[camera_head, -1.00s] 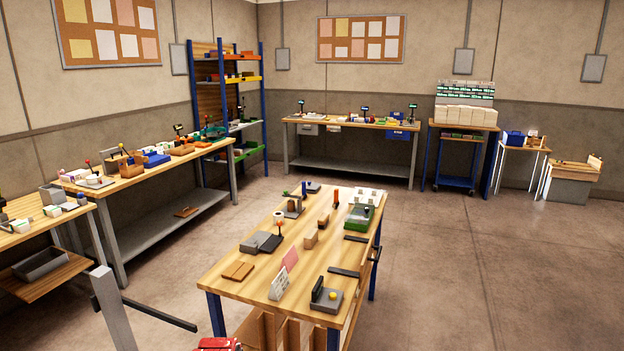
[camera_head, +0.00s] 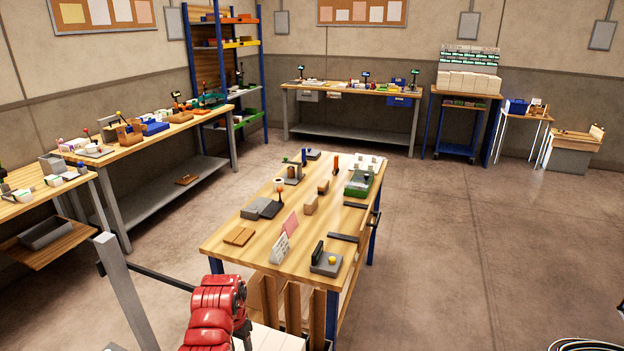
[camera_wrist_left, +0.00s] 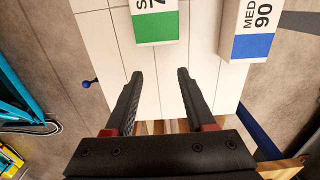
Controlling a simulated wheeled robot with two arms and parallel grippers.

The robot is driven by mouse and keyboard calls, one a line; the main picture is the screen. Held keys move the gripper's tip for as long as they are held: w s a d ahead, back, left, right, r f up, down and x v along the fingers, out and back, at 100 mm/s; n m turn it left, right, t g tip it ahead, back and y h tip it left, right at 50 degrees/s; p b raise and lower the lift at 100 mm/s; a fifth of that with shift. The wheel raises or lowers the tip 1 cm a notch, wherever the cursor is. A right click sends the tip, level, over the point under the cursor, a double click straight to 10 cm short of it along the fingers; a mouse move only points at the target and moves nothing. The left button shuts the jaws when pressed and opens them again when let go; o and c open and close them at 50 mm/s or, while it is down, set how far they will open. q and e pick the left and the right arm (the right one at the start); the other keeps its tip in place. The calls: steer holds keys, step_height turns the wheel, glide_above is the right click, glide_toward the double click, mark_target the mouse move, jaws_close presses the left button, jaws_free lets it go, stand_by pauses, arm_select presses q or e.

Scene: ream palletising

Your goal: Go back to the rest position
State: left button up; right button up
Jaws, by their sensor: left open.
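My left gripper (camera_wrist_left: 157,92) shows in the left wrist view with its two dark fingers apart and nothing between them. It is over a white slatted surface (camera_wrist_left: 100,45). Beyond the fingertips lie a white ream with a green end (camera_wrist_left: 156,27) and a white ream with a blue end (camera_wrist_left: 250,45); the fingers appear apart from both. In the head view my red left arm (camera_head: 215,305) is at the bottom, left of centre, in front of the wooden table; its fingers are hidden there. My right gripper is not in view.
A wooden workbench (camera_head: 225,240) with several small items stands ahead. White slats (camera_head: 275,340) show low beside my arm. A long side bench (camera_head: 150,140) is at left. Open floor (camera_head: 480,260) lies to the right. A coil of cables (camera_head: 585,344) is at the lower right corner.

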arm_select(q)
steer(key=shift+w+r, duration=0.1)
steer(key=shift+r, duration=0.2)
